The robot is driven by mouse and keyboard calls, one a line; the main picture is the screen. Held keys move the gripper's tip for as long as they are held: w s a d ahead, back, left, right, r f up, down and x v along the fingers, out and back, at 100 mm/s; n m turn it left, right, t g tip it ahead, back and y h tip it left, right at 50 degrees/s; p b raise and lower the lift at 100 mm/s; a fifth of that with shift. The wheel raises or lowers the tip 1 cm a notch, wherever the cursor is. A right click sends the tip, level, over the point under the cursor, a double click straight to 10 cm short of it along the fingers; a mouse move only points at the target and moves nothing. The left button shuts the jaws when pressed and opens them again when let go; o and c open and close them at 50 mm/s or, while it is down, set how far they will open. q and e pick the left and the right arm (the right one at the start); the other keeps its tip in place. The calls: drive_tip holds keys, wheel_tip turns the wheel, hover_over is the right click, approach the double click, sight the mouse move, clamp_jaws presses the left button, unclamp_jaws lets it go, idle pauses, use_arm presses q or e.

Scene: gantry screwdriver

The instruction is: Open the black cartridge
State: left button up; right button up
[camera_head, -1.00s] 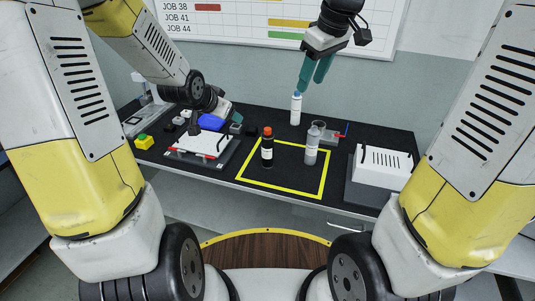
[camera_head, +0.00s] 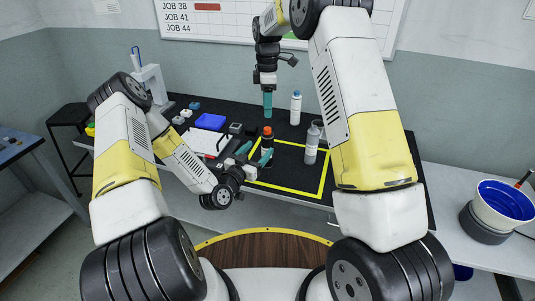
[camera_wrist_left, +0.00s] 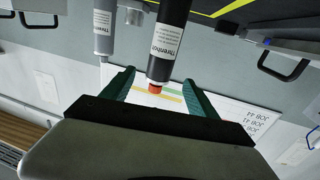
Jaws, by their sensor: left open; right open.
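The black cartridge (camera_head: 266,146) with its red-orange cap (camera_head: 267,131) stands upright on the black mat, at the left side of the yellow outline. My left gripper (camera_head: 257,154) is open, low and level, with its teal fingers at the cartridge. In the left wrist view the black cartridge (camera_wrist_left: 170,38) and red cap (camera_wrist_left: 155,88) show upside down between the spread fingers; I cannot tell if they touch. My right gripper (camera_head: 267,105) points down, apparently above the cap; its teal fingers overlap in this view, and it holds nothing that I can see.
A grey cartridge (camera_head: 311,155) stands inside the yellow outline (camera_head: 290,190), right of the black one. A white bottle with a blue cap (camera_head: 296,108) stands behind. A blue tray (camera_head: 210,122) and a white panel (camera_head: 203,142) lie left. My right arm hides the right side of the bench.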

sight(265, 143)
use_arm(q)
drive_tip(key=x, duration=0.7)
drive_tip(key=shift+w+d, duration=0.1)
drive_tip(key=shift+w, duration=0.15)
drive_tip(key=shift+c, duration=0.3)
clamp_jaws()
